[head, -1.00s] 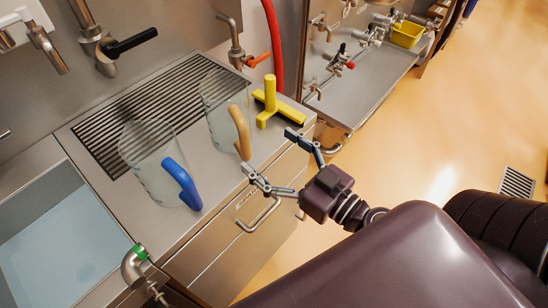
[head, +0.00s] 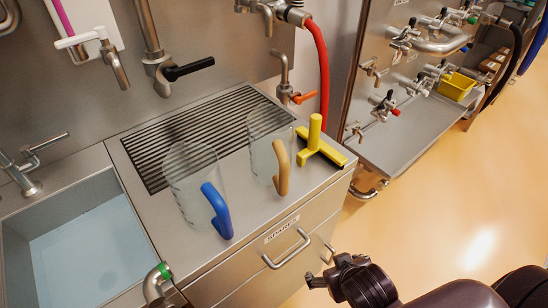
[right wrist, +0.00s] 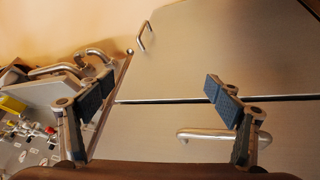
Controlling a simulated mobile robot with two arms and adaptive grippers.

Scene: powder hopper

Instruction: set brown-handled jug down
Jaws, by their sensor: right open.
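The clear jug with the tan-brown handle (head: 281,168) stands upright on the steel counter, at the front edge of the drain grille, with its handle toward the counter's front. Nothing touches it. A clear jug with a blue handle (head: 217,210) stands to its left. My right gripper (right wrist: 158,90) is open and empty in the right wrist view, its blue-padded fingers wide apart before the cabinet front. In the head view only its dark body and wrist (head: 363,284) show clearly, below and right of the jugs, in front of the drawers. My left gripper is not in view.
A yellow squeegee (head: 316,143) lies right of the tan-handled jug. A sink (head: 85,245) is at the left. A drawer handle (head: 287,250) juts out near my right gripper. Taps and a red hose (head: 319,65) are behind. The floor at the right is clear.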

